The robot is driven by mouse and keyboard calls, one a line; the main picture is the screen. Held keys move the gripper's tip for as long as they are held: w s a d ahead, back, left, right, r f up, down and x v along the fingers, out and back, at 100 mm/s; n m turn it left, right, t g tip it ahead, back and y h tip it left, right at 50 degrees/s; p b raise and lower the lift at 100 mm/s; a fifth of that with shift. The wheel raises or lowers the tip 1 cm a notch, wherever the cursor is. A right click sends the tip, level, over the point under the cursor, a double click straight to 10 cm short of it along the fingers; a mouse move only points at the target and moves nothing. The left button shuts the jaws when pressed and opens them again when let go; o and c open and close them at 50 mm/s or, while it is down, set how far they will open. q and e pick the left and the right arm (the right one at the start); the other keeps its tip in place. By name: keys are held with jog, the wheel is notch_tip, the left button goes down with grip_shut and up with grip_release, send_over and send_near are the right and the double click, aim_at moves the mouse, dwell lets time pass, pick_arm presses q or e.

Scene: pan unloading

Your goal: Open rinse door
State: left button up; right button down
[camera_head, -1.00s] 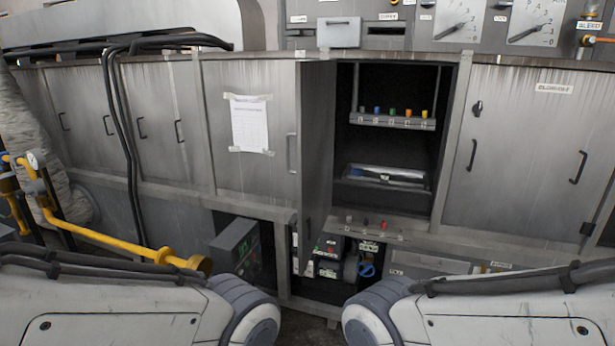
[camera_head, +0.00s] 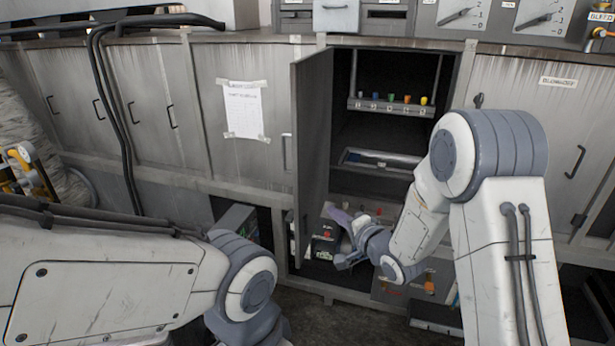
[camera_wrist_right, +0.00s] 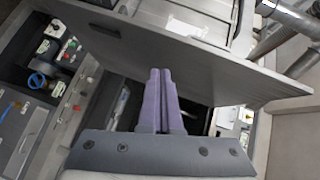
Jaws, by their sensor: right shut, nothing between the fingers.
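A grey metal cabinet door (camera_head: 313,150) stands open, hinged at the left side of a dark compartment, its free edge towards me. I cannot read a rinse label on it. My right gripper (camera_head: 340,213) is low in front of the compartment, just right of the door's lower part. In the right wrist view its purple fingers (camera_wrist_right: 158,90) are shut together and empty, with a grey panel (camera_wrist_right: 225,70), likely this door, crossing behind them. I cannot tell whether they touch it. My left arm shows at lower left, but its gripper is out of view.
The compartment holds a shelf with coloured knobs (camera_head: 390,107) and a tray (camera_head: 380,160). Closed doors with handles flank it, the left one bearing a paper sheet (camera_head: 243,110). Below are open bays with equipment, partly hidden by my right arm. Black hoses (camera_head: 112,120) hang at left.

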jog(key=d+r+m+t+y, duration=0.1)
jog(key=d+m, duration=0.1)
jog(key=p, duration=0.5)
send_near(300, 180)
jog(key=w+d, duration=0.1)
jog(key=w, duration=0.4)
jog(key=a, duration=0.1)
jog(key=a+p, duration=0.1)
jog(key=a, duration=0.1)
jog(key=shift+w+a+f+p, duration=0.3)
jog(key=shift+w+f+p, duration=0.05)
jog(key=shift+p, duration=0.05)
jog(key=shift+a, duration=0.1)
